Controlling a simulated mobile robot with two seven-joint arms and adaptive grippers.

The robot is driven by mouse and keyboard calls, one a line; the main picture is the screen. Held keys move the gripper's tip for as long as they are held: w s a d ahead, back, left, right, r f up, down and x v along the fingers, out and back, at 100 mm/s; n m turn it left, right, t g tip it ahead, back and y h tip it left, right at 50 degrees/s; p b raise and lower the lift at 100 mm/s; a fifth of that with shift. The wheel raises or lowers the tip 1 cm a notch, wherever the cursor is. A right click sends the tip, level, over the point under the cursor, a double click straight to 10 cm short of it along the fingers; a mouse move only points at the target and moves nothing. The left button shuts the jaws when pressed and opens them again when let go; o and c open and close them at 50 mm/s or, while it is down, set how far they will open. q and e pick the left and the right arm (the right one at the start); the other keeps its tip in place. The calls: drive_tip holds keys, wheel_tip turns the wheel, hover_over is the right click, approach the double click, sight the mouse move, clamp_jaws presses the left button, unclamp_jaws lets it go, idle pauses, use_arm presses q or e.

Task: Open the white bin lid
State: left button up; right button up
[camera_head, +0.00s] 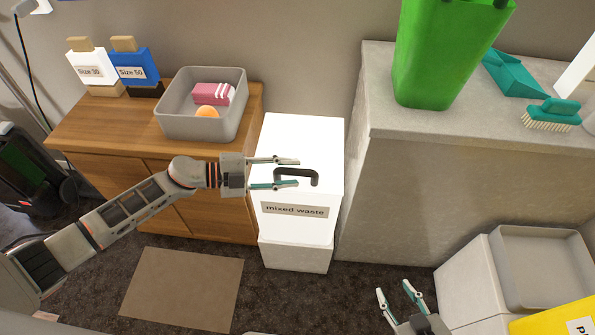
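The white bin (288,225) stands on the dark carpet between the wooden cabinet and the grey counter, with a "mixed waste" label (294,210) on its front. Its white lid (300,135) looks closed and carries a dark handle (312,175). My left gripper (286,173) is open above the lid, its two fingers apart on either side of the handle's left end. Whether they touch the handle I cannot tell. My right gripper (397,295) is low at the bottom of the view, away from the bin, its fingers apart and empty.
A grey tub (173,125) with a pink item (210,95) and an orange ball (206,111) sits on the wooden cabinet (90,135). A green bin (440,50) and a teal brush (551,115) stand on the grey counter (440,185). A brown mat (185,285) lies on the carpet.

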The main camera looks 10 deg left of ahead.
use_arm(q)
drive_tip(key=shift+x, duration=1.05)
drive_tip(key=shift+w+d, duration=0.1)
drive_tip(key=shift+d, duration=0.15)
use_arm(e)
drive_tip(key=shift+w+r, duration=0.35)
use_arm(q)
drive_tip(key=c, duration=0.9)
clamp_jaws()
use_arm(e)
drive_tip(key=shift+s+f, duration=0.1)
drive_tip(key=shift+f, duration=0.1)
